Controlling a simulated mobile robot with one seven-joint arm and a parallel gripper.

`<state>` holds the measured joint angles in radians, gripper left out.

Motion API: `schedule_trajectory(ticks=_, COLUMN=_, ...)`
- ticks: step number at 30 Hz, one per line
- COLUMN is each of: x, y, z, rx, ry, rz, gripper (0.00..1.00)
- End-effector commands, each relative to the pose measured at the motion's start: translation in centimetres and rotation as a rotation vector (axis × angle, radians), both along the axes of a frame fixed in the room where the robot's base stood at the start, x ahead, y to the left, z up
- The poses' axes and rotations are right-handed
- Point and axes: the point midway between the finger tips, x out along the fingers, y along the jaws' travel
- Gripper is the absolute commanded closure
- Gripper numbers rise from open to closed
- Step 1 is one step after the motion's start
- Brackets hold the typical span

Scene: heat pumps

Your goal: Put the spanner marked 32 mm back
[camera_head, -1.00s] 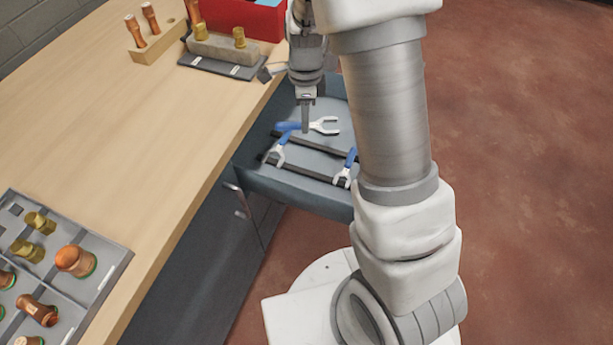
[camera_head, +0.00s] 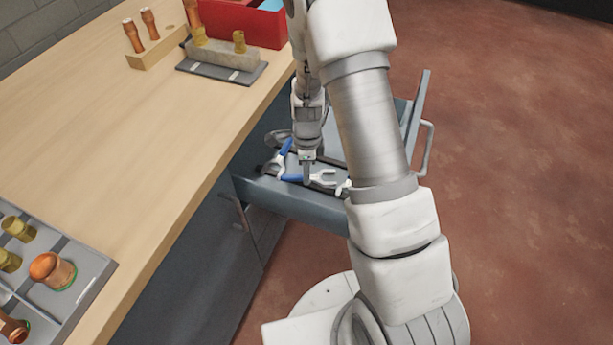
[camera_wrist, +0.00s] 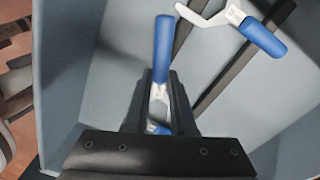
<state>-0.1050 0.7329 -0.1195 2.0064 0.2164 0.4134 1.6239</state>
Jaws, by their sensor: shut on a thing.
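My gripper (camera_head: 307,178) is shut on a spanner with a blue handle (camera_head: 292,179) and a pale open jaw (camera_head: 323,177). It holds this spanner low over the near part of the open drawer (camera_head: 290,203). In the wrist view my gripper (camera_wrist: 160,88) grips the spanner's middle, and the blue handle (camera_wrist: 163,50) points up the picture. A second blue-handled spanner (camera_head: 284,149) lies close by in the drawer, and it also shows in the wrist view (camera_wrist: 262,38). A third spanner's jaw (camera_head: 343,187) is partly hidden by my arm. I cannot read any size marking or tell whether the held spanner touches the drawer.
Black strips (camera_wrist: 228,80) cross the drawer floor. The workbench (camera_head: 150,130) stands left of the drawer. On it are a red box (camera_head: 245,22), a wooden block with copper fittings (camera_head: 157,50) and a grey tray of fittings (camera_head: 85,290). The drawer handle (camera_head: 428,150) is at right.

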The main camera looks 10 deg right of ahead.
Motion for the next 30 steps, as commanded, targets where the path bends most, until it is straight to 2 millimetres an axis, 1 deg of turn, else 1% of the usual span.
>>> schedule_trajectory(ticks=1, x=0.01, y=-0.05, z=-1.05, rx=0.000, ry=0.000, rz=-0.001, gripper=1.00)
schedule_trajectory(ticks=3, x=0.01, y=-0.03, z=-1.49, rx=0.001, ry=0.000, rz=-0.002, gripper=1.00)
schedule_trajectory(ticks=10, x=0.05, y=-0.01, z=-1.38, rx=0.001, ry=-0.001, rz=-0.001, gripper=1.00)
schedule_trajectory(ticks=14, x=0.04, y=-0.01, z=-1.83, rx=0.000, ry=-0.001, rz=0.000, gripper=1.00)
schedule_trajectory(ticks=15, x=0.04, y=-0.02, z=-1.68, rx=0.000, ry=-0.001, rz=0.000, gripper=0.69)
schedule_trajectory(ticks=19, x=0.03, y=-0.02, z=-1.67, rx=0.000, ry=-0.001, rz=-0.001, gripper=0.46)
schedule_trajectory(ticks=27, x=0.03, y=-0.01, z=-1.61, rx=0.001, ry=-0.001, rz=-0.001, gripper=0.46)
schedule_trajectory(ticks=30, x=0.05, y=-0.01, z=-1.11, rx=0.001, ry=-0.001, rz=-0.001, gripper=0.46)
